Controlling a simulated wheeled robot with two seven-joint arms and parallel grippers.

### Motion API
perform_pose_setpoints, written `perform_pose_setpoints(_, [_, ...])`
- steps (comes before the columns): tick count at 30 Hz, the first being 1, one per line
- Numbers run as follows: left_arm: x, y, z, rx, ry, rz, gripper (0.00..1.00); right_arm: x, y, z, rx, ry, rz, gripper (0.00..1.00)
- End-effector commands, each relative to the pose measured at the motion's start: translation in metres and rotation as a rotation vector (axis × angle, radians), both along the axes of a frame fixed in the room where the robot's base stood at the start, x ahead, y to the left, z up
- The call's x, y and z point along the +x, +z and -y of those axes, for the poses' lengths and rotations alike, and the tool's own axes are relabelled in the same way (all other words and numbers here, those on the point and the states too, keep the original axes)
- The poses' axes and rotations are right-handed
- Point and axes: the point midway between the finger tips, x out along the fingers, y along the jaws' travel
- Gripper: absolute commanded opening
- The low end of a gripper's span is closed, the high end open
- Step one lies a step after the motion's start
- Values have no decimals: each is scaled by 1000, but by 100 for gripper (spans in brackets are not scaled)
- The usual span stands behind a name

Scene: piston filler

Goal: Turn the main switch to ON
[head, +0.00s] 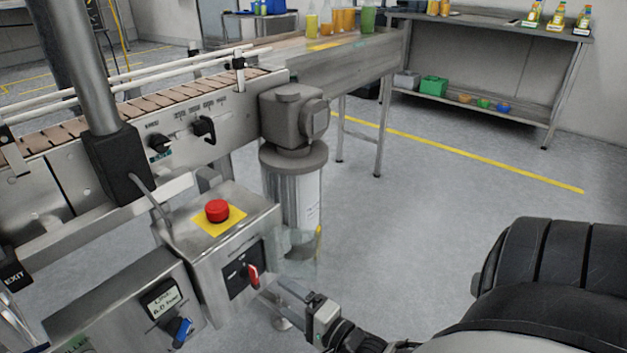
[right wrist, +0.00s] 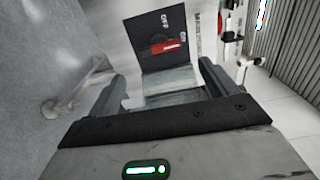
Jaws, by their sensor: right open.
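The main switch is a red handle (head: 253,275) on a black plate (head: 236,282), on the front of a grey metal box. In the head view the handle stands close to upright, slightly tilted. In the right wrist view the red handle (right wrist: 165,46) lies across the black plate (right wrist: 150,22); white lettering there is too small to read surely. My right gripper (head: 274,290) is open and empty, just in front of the plate and a little below the handle. Its spread fingers (right wrist: 162,88) point toward the switch without visible contact. My left gripper is not in view.
A red emergency button (head: 217,209) on a yellow base sits on top of the switch box. A blue knob (head: 182,330) is on the neighbouring box. A conveyor (head: 115,115) with black knobs runs above, and a grey motor (head: 292,115) stands behind. Open floor lies right.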

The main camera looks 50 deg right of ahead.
Motion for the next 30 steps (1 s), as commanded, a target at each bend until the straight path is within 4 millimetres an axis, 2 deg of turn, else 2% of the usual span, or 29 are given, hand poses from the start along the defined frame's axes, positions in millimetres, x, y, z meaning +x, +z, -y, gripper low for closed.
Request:
perform_pose_setpoints(3, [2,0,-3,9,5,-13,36,-28,1,2,-1,1,-4,85])
perform_pose_setpoints(10, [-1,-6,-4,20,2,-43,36,-58,0,5,0,0,-2,85])
perform_pose_setpoints(15, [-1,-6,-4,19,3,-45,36,-64,0,5,0,0,1,85])
perform_pose_setpoints(30, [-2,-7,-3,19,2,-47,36,-64,0,5,0,0,0,85])
